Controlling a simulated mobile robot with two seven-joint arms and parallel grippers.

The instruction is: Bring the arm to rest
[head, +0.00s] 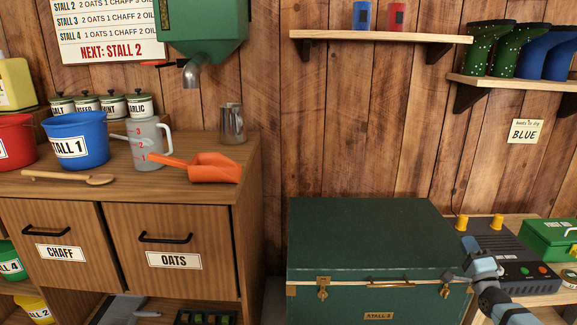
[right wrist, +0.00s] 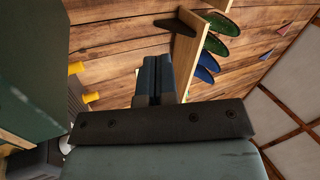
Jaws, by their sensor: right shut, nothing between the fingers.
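My right gripper (head: 473,252) is at the lower right of the head view, beside the right end of the green trunk and in front of a dark box with yellow knobs. It is small there and partly blends with the box behind it. In the right wrist view its two dark fingers (right wrist: 154,80) are together with nothing between them, pointing towards the plank wall. My left gripper is in neither view.
The green trunk (head: 365,235) is close to my right arm, with the dark knobbed box (head: 505,262) and a green case (head: 550,240) at right. A boot shelf (head: 515,84) is above. A feed cabinet (head: 225,210) with buckets and an orange scoop (head: 210,168) is at left.

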